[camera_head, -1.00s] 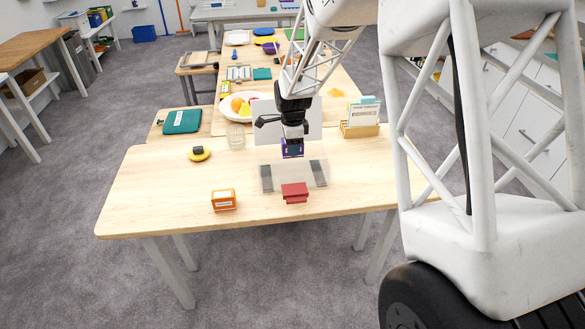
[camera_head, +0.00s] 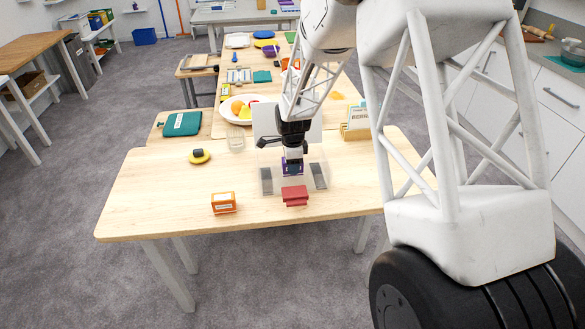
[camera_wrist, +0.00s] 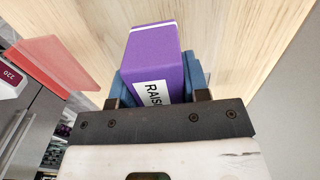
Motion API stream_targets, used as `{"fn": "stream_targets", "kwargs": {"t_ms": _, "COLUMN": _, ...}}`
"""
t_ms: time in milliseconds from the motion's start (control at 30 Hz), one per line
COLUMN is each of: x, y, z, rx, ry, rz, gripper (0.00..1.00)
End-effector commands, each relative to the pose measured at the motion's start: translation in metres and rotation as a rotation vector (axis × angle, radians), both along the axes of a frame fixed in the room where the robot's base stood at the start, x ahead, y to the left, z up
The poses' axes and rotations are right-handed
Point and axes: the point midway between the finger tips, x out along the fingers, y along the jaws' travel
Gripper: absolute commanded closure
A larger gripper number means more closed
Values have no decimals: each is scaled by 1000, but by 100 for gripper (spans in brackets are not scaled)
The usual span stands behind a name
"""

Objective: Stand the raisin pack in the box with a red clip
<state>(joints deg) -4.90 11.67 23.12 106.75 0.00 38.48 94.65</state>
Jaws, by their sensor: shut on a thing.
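The purple raisin pack (camera_head: 290,171) is held in my gripper (camera_head: 292,161), low between the side walls of a clear box (camera_head: 265,191). The wrist view shows the purple pack (camera_wrist: 155,62), with part of its white label, between the two blue fingers of my gripper (camera_wrist: 160,78). The box has a grey patch on each side and a red clip (camera_head: 295,195) at its front. The pack looks roughly upright, but its lower end is hidden, so I cannot tell whether it touches the box floor.
An orange-and-white pack (camera_head: 223,203) stands to the front left of the box. A yellow round item (camera_head: 199,156) with a dark top lies farther left. A wooden card holder (camera_head: 355,132) stands behind right, and a clear glass (camera_head: 236,141) behind left.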

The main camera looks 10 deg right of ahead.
Motion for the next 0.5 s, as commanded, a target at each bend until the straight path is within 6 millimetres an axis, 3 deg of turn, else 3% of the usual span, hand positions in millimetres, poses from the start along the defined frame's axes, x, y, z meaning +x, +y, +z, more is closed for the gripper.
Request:
{"fn": "stream_targets", "kwargs": {"t_ms": 167, "x": 0, "y": 0, "z": -16, "rx": 0, "ry": 0, "rz": 0, "gripper": 82}}
{"fn": "stream_targets", "kwargs": {"t_ms": 500, "x": 0, "y": 0, "z": -17, "rx": 0, "ry": 0, "rz": 0, "gripper": 82}}
